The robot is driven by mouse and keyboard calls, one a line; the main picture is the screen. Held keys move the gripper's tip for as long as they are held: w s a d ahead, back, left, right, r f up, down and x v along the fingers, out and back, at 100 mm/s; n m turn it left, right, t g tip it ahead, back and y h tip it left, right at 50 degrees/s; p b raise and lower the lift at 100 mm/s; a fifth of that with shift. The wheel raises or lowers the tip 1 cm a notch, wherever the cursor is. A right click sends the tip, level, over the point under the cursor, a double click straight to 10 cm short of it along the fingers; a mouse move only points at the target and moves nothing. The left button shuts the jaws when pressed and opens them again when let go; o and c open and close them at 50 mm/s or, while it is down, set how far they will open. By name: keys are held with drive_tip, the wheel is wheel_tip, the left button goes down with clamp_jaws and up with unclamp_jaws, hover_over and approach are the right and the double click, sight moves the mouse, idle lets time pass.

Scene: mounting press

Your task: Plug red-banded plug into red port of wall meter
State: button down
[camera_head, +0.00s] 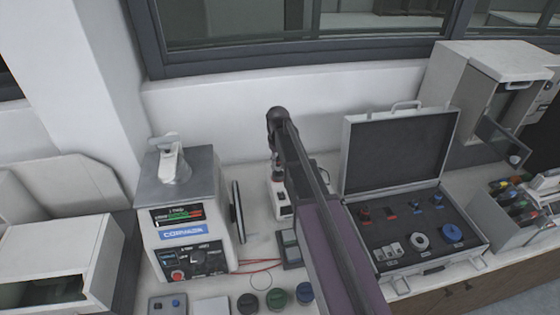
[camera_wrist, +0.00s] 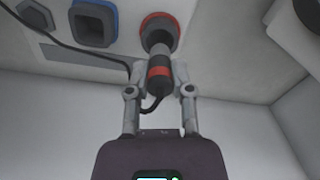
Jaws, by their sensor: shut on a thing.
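In the wrist view my gripper (camera_wrist: 161,72) is shut on the dark plug with a red band (camera_wrist: 158,84), its fingers on either side of the body. The plug's grey tip points at the round red-ringed port (camera_wrist: 175,22) and overlaps its dark opening. I cannot tell how deep the tip sits. The port is on the pale meter face (camera_wrist: 120,40). A black cable leaves the plug's rear end. In the head view my arm covers the plug and port, and a small white unit (camera_head: 283,197) shows partly behind the arm.
A blue-rimmed square port (camera_wrist: 95,22) and a grey hexagonal port (camera_wrist: 35,14) lie left of the red port. A black cable crosses below them. In the head view, an open case (camera_head: 415,225) stands right of my arm and a press-like machine (camera_head: 187,220) left.

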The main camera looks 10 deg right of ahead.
sight(278, 169)
drive_tip(key=shift+f+b, duration=2.15)
idle(1.3)
drive_tip(key=shift+c, duration=2.2)
unclamp_jaws()
drive_tip(key=shift+o, duration=0.2)
drive_tip(key=o, duration=0.4)
drive_tip(key=shift+r, duration=0.1)
wheel_tip(278, 169, up, 7)
drive_tip(key=p, duration=0.7)
drive_tip(key=shift+r+p, duration=0.2)
drive_tip(key=shift+p, duration=0.1)
drive_tip(key=shift+s, duration=0.1)
